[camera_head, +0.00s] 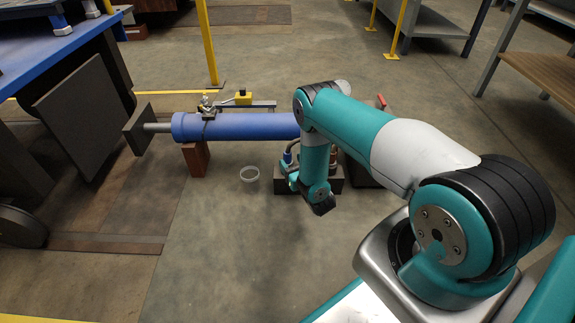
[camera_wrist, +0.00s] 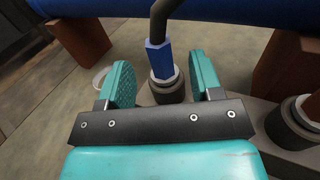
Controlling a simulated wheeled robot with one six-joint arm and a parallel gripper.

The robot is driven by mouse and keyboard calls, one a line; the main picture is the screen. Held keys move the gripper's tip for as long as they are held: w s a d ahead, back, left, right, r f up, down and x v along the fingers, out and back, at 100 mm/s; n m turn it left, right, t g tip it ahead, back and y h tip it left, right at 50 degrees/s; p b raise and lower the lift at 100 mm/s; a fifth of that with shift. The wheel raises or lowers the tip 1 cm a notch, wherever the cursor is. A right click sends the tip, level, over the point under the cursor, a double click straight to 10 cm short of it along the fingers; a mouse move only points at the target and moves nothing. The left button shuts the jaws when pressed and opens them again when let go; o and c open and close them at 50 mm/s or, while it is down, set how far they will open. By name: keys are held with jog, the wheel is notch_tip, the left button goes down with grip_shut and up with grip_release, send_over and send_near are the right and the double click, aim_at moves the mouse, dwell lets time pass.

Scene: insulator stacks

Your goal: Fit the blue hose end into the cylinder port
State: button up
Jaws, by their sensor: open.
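The blue hose end (camera_wrist: 158,60) stands upright in a dark round holder (camera_wrist: 168,92) with a black hose rising from its top. It shows small in the head view (camera_head: 287,157). My gripper (camera_wrist: 160,66) is open, with one teal finger on each side of the hose end and a gap to both. In the head view my gripper (camera_head: 288,172) is low beside the holder's dark block. The blue cylinder (camera_head: 240,126) lies level behind it, its right end hidden by my arm. Metal fittings (camera_head: 207,106) sit on its top; I cannot tell which is the port.
A reddish-brown block (camera_head: 195,158) supports the cylinder; brown blocks also show in the wrist view (camera_wrist: 82,40). A second round holder (camera_wrist: 293,122) stands right of my gripper. A clear ring-like cup (camera_head: 249,174) lies on the floor. The front floor is clear.

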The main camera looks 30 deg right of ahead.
aim_at(289, 158)
jog(key=w+b, duration=0.2)
jog(key=w, duration=0.1)
jog(key=shift+w+d+f, duration=0.2)
jog(key=shift+w+r, duration=0.2)
jog(key=shift+w, duration=0.05)
jog(key=shift+c, duration=0.3)
grip_shut()
